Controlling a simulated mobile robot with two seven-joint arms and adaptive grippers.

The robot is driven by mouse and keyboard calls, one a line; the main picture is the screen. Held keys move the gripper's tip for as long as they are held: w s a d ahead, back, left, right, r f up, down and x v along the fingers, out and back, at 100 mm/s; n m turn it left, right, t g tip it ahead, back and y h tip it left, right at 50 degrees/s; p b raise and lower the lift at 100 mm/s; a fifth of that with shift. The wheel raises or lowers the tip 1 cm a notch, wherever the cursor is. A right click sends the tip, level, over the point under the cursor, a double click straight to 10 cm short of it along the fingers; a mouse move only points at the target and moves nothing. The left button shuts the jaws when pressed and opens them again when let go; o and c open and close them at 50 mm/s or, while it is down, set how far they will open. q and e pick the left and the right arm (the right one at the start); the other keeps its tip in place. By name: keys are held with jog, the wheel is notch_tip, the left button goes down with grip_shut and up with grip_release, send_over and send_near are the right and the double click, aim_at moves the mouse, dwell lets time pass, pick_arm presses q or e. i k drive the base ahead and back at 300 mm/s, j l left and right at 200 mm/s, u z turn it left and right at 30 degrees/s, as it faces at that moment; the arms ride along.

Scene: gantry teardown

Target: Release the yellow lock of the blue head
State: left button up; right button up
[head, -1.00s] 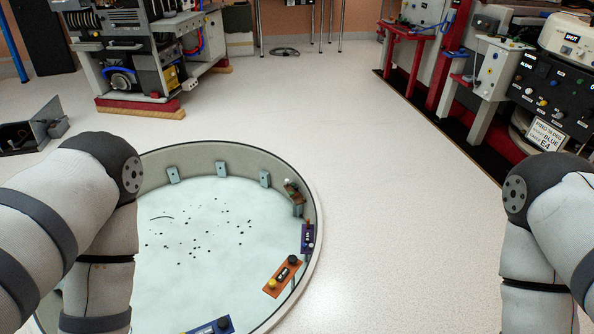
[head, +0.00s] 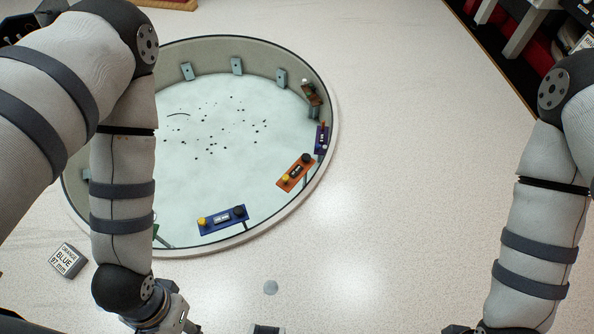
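The blue head (head: 236,216) is a blue bar at the near rim of the round pit. A yellow knob (head: 202,221), which looks like the lock, is at its left end, with a black knob (head: 240,213) at its right and a small white label between. The fine position of the lock is too small to tell. My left arm hangs left of the blue head; its wrist reaches the bottom edge and its fingers are out of frame. My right arm hangs at the far right, its gripper below the frame. Neither arm touches the head.
An orange head (head: 294,173) and a purple-blue one (head: 321,139) sit along the pit's right wall. The pit rim (head: 334,150) is raised. A sign (head: 68,260) reading "ORANGE BLUE 97 mm" stands left. The floor (head: 420,170) to the right is clear.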

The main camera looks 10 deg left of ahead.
aim_at(202, 222)
jog(key=u, duration=1.25)
